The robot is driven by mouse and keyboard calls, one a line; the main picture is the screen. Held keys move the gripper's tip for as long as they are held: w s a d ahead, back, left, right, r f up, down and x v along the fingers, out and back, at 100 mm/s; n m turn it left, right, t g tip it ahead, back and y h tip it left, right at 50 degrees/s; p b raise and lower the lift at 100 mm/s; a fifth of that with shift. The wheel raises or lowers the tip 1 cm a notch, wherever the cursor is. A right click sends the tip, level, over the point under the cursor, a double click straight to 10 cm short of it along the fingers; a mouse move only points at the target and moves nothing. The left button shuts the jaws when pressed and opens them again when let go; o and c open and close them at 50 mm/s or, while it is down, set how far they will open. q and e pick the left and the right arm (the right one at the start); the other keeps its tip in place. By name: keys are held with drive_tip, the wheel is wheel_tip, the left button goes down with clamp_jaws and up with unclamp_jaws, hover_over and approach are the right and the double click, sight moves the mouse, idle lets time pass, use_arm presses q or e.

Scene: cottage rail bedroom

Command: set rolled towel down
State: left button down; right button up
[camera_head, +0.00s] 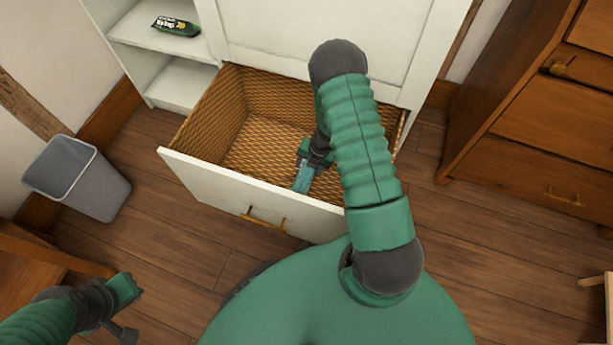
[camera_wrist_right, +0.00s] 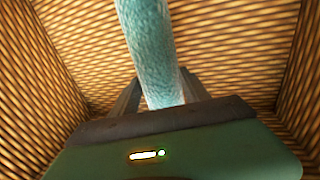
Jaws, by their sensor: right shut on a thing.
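The rolled towel (camera_head: 304,179) is teal and shows as a small piece below my right gripper (camera_head: 309,161) inside the open drawer (camera_head: 205,183). In the right wrist view the towel (camera_wrist_right: 148,45) runs up from between the fingers, with the woven drawer lining around it. My right gripper is shut on the towel. I cannot tell whether the towel touches the drawer floor. My right arm hides the right part of the drawer. My left gripper (camera_head: 131,310) is at the lower left, over the wood floor, away from the drawer.
The drawer belongs to a white cabinet (camera_head: 290,35). A dark green packet (camera_head: 176,26) lies on the white shelf at the upper left. A grey bin (camera_head: 80,178) stands at the left, and a brown wooden dresser (camera_head: 535,120) at the right.

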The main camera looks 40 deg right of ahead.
drive_tip(key=shift+s+f, duration=0.15)
wheel_tip(320, 180, down, 10)
drive_tip(key=b, duration=0.8)
drive_tip(key=shift+d, duration=0.1)
drive_tip(key=shift+r, duration=0.2)
drive_tip(key=shift+c, duration=0.8)
drive_tip(key=shift+f, duration=0.15)
drive_tip(key=o, duration=1.6)
drive_tip(key=shift+o, duration=0.2)
